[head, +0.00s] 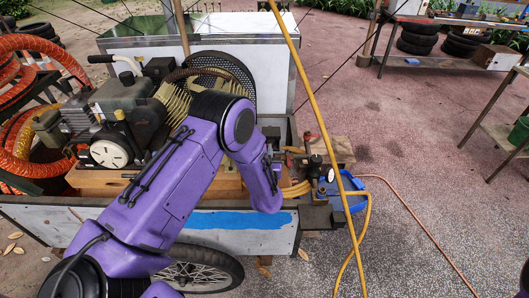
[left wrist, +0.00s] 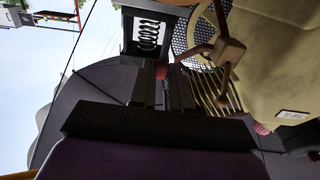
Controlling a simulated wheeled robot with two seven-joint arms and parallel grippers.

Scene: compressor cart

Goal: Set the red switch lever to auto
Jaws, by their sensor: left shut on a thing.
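In the left wrist view, my left gripper (left wrist: 162,88) has its two dark fingers close together. A small red piece (left wrist: 162,70), which looks like the switch lever, shows between the fingertips. A black box (left wrist: 148,34) with a coiled spring in it is just beyond the tips. The lever's setting and any auto marking cannot be read. In the head view, my purple left arm reaches over the compressor cart (head: 230,243), and its forearm hides the gripper and the lever. My right gripper is not in view.
A beige tank (left wrist: 280,60) and brown pipe fittings (left wrist: 228,50) lie close on the right in the wrist view. In the head view, the engine (head: 105,115) is left of my arm. A yellow hose (head: 312,115) crosses in front. Paved ground on the right is mostly clear.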

